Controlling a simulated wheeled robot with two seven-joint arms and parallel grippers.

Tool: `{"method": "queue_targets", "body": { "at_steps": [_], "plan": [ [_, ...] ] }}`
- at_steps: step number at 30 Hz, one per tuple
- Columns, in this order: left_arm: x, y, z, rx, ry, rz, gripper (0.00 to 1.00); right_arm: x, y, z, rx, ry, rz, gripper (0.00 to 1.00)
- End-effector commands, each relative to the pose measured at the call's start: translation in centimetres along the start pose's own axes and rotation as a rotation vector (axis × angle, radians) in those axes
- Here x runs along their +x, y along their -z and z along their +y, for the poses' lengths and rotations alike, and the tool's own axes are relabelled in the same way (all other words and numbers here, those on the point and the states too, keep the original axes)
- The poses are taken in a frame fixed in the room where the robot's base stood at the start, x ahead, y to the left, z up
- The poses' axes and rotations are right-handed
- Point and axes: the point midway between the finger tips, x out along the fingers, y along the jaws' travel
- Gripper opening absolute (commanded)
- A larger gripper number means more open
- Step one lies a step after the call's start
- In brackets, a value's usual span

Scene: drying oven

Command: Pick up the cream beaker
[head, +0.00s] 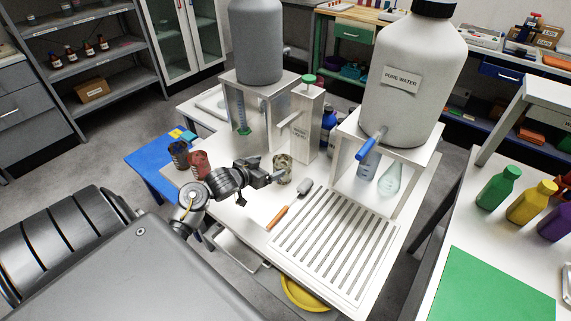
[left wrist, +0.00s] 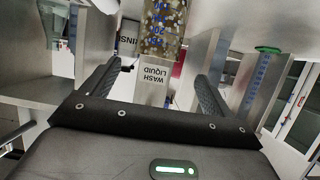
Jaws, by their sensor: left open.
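The cream beaker (head: 283,168), speckled cream and brown, stands upright on the white table in front of the wash liquid dispenser. My left gripper (head: 268,179) is open, at table height, just left of the beaker and pointing toward it. In the left wrist view the picture is upside down; the beaker (left wrist: 160,28), with blue graduation marks, shows at the top, beyond the two open fingers (left wrist: 154,88) and in line with the gap between them. Nothing is held. My right gripper is not in view.
A dark beaker (head: 179,154) and a red-brown beaker (head: 199,164) stand left of my gripper. A brush with an orange handle (head: 278,217) lies near the slotted drain rack (head: 335,243). The wash liquid box (head: 307,125) and pure water stand (head: 402,157) rise behind and right.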

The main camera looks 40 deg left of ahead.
Motion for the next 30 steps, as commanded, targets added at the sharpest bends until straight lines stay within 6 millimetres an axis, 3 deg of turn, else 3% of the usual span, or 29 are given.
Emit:
{"method": "queue_targets", "body": {
  "at_steps": [6,10,17,30],
  "plan": [
    [3.4,0.0,0.1,-0.004,-0.002,0.002,0.87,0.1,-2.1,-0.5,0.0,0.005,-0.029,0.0],
    [4.8,-0.1,0.1,-0.002,-0.001,0.0,0.87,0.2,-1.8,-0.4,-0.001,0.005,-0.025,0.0],
    [5.4,-0.1,0.0,-0.001,0.001,-0.001,0.87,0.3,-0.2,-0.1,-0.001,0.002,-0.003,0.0],
    [10.3,-0.7,0.1,-0.001,0.003,0.0,0.87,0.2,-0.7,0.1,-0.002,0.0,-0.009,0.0]
  ]
}}
